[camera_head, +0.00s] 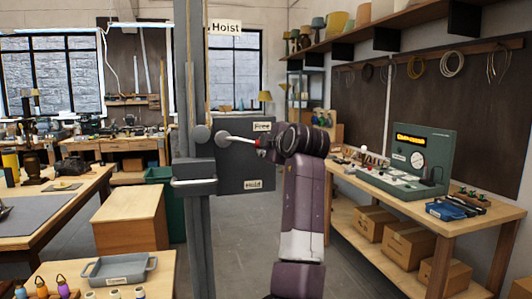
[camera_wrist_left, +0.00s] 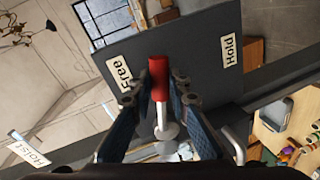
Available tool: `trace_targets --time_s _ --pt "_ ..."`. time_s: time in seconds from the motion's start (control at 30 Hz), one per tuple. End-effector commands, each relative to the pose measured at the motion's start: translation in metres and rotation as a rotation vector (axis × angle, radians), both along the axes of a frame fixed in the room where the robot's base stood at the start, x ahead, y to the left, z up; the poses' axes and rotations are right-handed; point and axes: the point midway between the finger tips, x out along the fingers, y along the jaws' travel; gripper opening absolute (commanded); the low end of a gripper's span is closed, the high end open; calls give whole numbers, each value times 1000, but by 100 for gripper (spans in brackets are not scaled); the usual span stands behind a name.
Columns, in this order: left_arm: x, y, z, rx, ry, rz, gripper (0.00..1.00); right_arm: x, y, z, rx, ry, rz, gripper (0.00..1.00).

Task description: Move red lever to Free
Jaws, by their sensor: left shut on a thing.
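The red lever has a white shaft (camera_head: 238,139) and a red handle (camera_head: 261,142). It juts right from a round grey pivot on the hoist post, close to level, with its handle just below the "Free" label (camera_head: 262,127). The "Hold" label (camera_head: 253,184) is lower on the same dark panel (camera_head: 232,168). My left gripper (camera_head: 268,143) is at the handle end. In the left wrist view, the red handle (camera_wrist_left: 158,78) stands between the fingers of my left gripper (camera_wrist_left: 156,90), which is shut on it, nearer "Free" (camera_wrist_left: 119,72) than "Hold" (camera_wrist_left: 230,50). My right gripper is out of view.
The grey hoist post (camera_head: 196,235) stands beside the panel, under a "Hoist" sign (camera_head: 226,27). A workbench with a green tester (camera_head: 420,160) is at right. A wooden cabinet (camera_head: 130,225) and a table with a grey tray (camera_head: 120,268) are at left. Floor shows between them.

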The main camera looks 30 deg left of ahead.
Motion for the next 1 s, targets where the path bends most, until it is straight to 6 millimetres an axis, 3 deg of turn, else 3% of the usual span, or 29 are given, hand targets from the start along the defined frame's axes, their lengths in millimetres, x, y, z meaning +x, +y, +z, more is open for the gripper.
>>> trace_targets --time_s 0.3,0.8,0.83,1.0 --pt "-1 1 12 -65 -79 -2 0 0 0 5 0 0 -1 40" --pt "-2 1 15 -76 -95 -1 0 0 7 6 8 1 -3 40" --pt "-2 1 15 -76 -95 -1 20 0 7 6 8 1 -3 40" --pt "-2 2 14 -75 -93 0 24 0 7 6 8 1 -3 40"
